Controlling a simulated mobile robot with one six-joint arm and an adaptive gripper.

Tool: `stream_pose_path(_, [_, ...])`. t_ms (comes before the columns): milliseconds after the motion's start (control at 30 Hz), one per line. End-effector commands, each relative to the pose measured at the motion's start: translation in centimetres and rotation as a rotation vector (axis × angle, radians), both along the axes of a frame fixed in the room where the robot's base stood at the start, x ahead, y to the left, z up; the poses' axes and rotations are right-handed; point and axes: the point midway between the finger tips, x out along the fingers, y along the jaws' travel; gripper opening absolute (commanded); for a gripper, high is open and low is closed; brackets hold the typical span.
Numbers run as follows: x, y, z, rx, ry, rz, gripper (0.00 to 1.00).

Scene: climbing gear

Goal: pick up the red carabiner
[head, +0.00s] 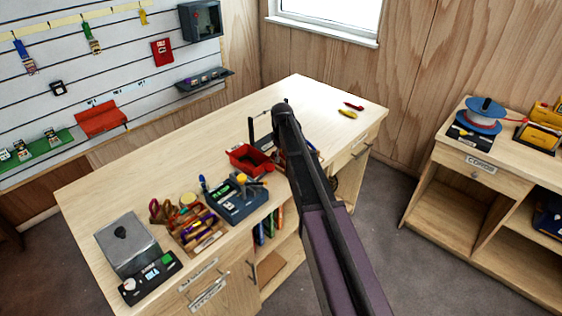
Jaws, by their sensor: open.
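A small red piece (354,106) lies flat near the back right end of the long wooden workbench (150,165). It looks like the red carabiner, but it is too small for its gate or shape to show clearly. A similar yellow piece (347,114) lies just in front of it, apart from it. My dark arm reaches up from the bottom of the picture over the bench, its far end to the left of the red piece.
A red bin (250,160), a blue-grey caddy (235,199), a wooden organiser (198,231) and a scale (126,246) stand along the bench's front left. The bench around the red and yellow pieces is mostly clear. A shelf with a spool (483,114) stands right.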

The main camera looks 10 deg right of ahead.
Motion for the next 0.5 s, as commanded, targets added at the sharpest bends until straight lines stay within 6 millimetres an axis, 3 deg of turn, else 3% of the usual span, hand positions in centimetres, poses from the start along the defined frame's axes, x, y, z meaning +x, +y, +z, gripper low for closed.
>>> stream_pose_path(200, [0.0, -0.01, 0.0, 0.0, 0.0, 0.0, 0.54])
stream_pose_path(400, [0.0, -0.02, 0.0, 0.0, 0.0, 0.0, 0.0])
stream_pose_path(500, [0.0, -0.03, -0.01, 0.0, 0.0, 0.0, 0.0])
